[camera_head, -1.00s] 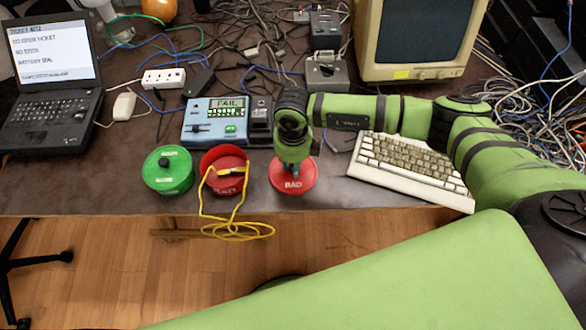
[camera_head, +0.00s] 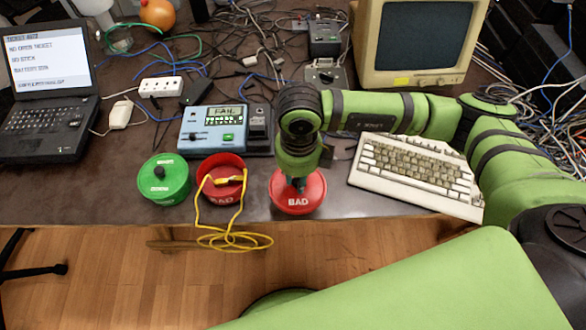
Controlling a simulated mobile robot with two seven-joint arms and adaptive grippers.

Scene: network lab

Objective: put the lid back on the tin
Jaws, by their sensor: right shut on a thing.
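The open red tin (camera_head: 212,166) stands near the table's front edge, with a yellow cable (camera_head: 240,208) lying in it and hanging over its front. The red lid marked BAD (camera_head: 297,203) is to the right of the tin, apart from it. My right gripper (camera_head: 298,184) points down and is shut on the lid's top, seemingly holding it a little above the table. The fingertips are partly hidden by the wrist above them. My left gripper is not in view.
A green lidded tin (camera_head: 164,187) stands just left of the red tin. A blue tester (camera_head: 213,142) is behind them, and a keyboard (camera_head: 418,175) lies to the right. The yellow cable's loops hang past the table's front edge. A laptop (camera_head: 48,90) is at the left.

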